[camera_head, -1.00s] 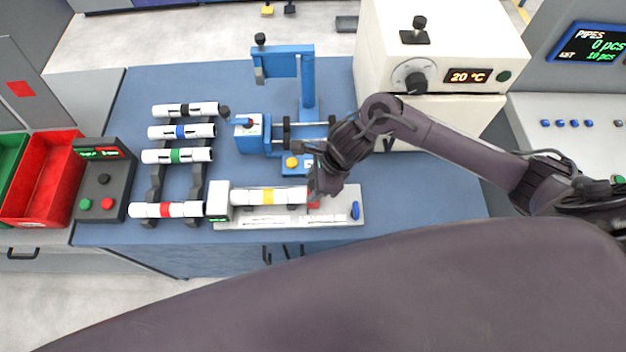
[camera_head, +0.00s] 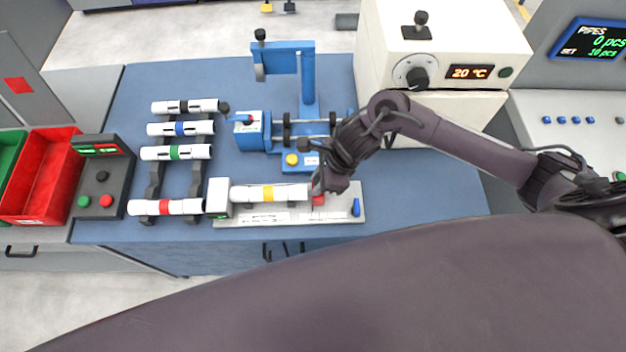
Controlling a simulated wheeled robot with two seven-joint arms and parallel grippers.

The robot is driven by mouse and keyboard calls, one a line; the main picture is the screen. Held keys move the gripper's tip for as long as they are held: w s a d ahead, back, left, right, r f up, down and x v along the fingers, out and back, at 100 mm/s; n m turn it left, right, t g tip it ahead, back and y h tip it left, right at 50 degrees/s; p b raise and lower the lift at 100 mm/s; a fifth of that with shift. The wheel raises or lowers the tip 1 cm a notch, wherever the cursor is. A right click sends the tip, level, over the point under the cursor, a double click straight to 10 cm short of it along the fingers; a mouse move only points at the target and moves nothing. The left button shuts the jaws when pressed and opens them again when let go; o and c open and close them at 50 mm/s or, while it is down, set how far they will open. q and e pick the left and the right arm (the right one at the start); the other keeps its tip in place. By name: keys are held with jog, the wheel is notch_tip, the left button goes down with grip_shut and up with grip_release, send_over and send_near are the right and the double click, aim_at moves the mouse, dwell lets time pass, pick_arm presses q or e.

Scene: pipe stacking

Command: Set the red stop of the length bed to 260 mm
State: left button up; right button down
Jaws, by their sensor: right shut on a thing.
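The length bed (camera_head: 345,215) is a light grey plate at the front of the blue table. It has a white block at its left end, a scale strip (camera_head: 265,217) along its front and a blue knob (camera_head: 356,207) at its right. The red stop (camera_head: 318,200) sits on the bed right of a white pipe with a yellow band (camera_head: 267,193). My right gripper (camera_head: 318,189) reaches down over the stop and is shut on it; its fingers partly hide it. The scale's numbers are too small to read. My left gripper is not in view.
A rack (camera_head: 155,181) with several banded pipes stands at left, next to a button box (camera_head: 103,185) and red bin (camera_head: 42,178). A blue fixture (camera_head: 307,85) stands behind the bed. A white oven (camera_head: 450,30) reading 20 °C is at back right.

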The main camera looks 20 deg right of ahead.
jog(key=d+b, duration=0.1)
jog(key=d, duration=0.1)
jog(key=s+d+b, duration=0.1)
jog(key=d, duration=0.1)
jog(key=d+b, duration=0.1)
jog(key=d, duration=0.1)
jog(key=shift+s, duration=0.3)
jog(key=shift+a, duration=0.15)
jog(key=c, duration=1.6)
grip_release()
jog(key=o, duration=0.4)
